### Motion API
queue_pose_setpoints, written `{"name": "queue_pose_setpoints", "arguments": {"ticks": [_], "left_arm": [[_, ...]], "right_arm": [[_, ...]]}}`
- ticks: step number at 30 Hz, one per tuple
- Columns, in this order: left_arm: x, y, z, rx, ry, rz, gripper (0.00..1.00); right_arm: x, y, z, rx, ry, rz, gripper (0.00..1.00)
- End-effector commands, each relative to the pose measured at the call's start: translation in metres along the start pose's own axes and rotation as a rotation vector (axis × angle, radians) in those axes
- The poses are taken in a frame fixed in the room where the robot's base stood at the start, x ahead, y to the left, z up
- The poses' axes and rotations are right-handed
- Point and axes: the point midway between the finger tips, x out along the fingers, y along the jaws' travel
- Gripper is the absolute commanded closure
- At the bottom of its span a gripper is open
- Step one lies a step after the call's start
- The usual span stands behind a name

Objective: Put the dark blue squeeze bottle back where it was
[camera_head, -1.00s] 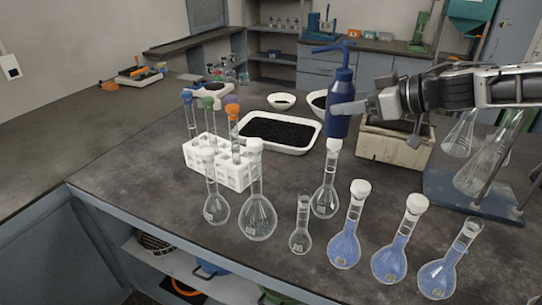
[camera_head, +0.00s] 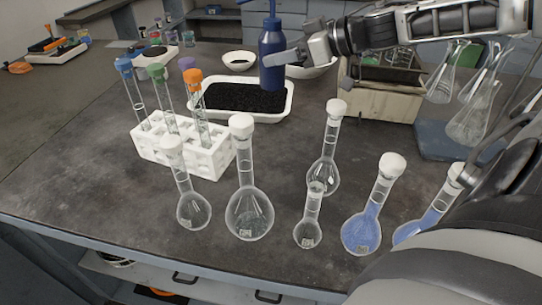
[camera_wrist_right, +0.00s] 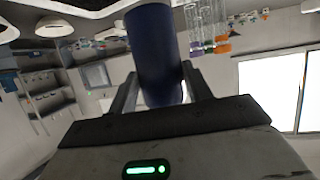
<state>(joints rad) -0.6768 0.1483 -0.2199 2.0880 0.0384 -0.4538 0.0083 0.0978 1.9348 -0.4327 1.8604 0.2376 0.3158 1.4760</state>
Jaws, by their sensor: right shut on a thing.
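The dark blue squeeze bottle (camera_head: 272,62) is held upright by my right gripper (camera_head: 280,60), which comes in from the right and is shut on the bottle's body. In the head view the bottle appears in front of the right part of the white tray with black grains (camera_head: 205,118); I cannot tell its exact height above the table. In the right wrist view the bottle (camera_wrist_right: 154,50) stands between the two fingers. The top of its spout is cut off by the head view's upper edge. My left gripper does not show.
A white rack (camera_head: 180,150) with stoppered tubes stands left. Several glass flasks, such as a clear one (camera_head: 249,208) and a blue-filled one (camera_head: 362,228), line the front. A beige box-like device (camera_head: 380,98) stands right. Dark table (camera_head: 80,185) is bare at left.

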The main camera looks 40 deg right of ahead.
Motion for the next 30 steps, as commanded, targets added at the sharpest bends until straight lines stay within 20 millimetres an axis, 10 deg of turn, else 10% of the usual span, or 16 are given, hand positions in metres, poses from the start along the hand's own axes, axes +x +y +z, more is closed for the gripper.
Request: {"name": "queue_pose_setpoints", "arguments": {"ticks": [21,30], "left_arm": [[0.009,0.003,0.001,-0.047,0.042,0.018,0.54],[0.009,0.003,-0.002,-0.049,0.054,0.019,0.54]], "right_arm": [[0.055,-0.001,0.131,0.004,0.002,-0.001,0.56],[0.064,-0.001,0.154,0.002,0.001,-0.001,0.56]]}}
